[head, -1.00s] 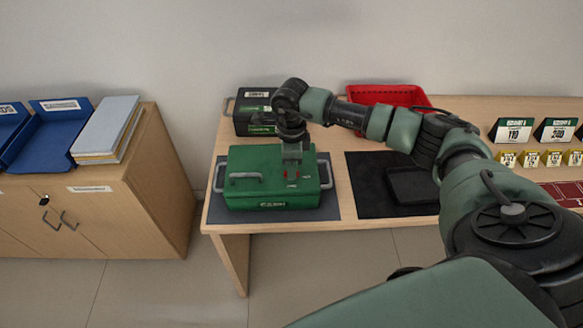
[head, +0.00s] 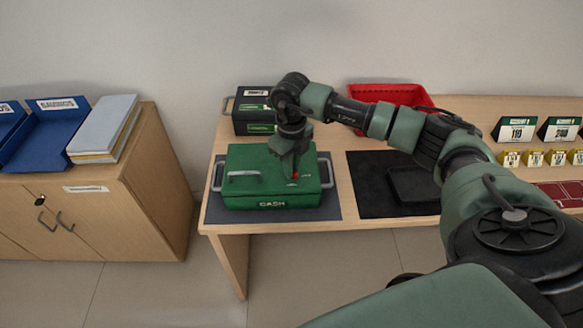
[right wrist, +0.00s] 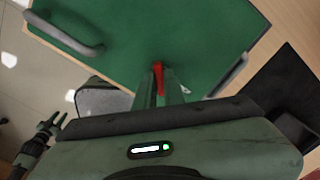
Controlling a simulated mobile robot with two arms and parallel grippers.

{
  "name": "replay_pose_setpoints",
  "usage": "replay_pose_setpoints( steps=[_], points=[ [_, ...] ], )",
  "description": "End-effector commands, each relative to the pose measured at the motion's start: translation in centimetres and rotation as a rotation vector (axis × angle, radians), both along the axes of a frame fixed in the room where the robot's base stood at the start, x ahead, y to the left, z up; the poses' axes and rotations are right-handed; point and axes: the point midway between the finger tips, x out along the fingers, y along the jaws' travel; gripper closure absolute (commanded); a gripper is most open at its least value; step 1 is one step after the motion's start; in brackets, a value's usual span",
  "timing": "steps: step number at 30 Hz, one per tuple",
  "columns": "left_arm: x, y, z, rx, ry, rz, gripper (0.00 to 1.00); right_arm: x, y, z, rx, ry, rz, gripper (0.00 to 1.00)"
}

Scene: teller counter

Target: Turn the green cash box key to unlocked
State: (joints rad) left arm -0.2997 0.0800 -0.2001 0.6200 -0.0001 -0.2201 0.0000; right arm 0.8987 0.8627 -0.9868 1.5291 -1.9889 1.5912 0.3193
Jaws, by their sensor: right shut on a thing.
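The green cash box (head: 243,165) sits closed on a dark mat on the desk, with a grey handle on its lid. The red key (right wrist: 158,78) stands at the lid, between the fingertips of my right gripper (right wrist: 160,90). In the head view the right gripper (head: 291,174) points down onto the right part of the lid and is shut on the key, with a little red showing. The fingers hide most of the key and lock markings. My left gripper (right wrist: 50,125) shows small at the left of the right wrist view, away from the box, its fingers apart.
A black box (head: 252,110) stands behind the cash box. A red tray (head: 390,94) is at the back, and a black mat (head: 368,190) with a dark pad lies to the right. A wooden cabinet (head: 125,200) with blue trays stands at left, across a gap.

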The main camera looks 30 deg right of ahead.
Motion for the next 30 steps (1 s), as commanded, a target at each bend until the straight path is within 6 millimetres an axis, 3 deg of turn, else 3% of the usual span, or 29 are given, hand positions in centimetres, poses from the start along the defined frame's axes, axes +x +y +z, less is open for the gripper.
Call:
replay_pose_setpoints(
  steps=[18, 30],
  points=[
    [-0.01, -0.02, -0.72, 0.000, 0.000, 0.000, 0.67, 0.13, 0.00, 0.12, 0.002, -0.005, -0.556, 1.00],
    [-0.01, -0.01, -0.76, 0.000, 0.000, 0.000, 0.67, 0.17, -0.02, 0.16, 0.002, -0.005, -0.749, 1.00]
  ],
)
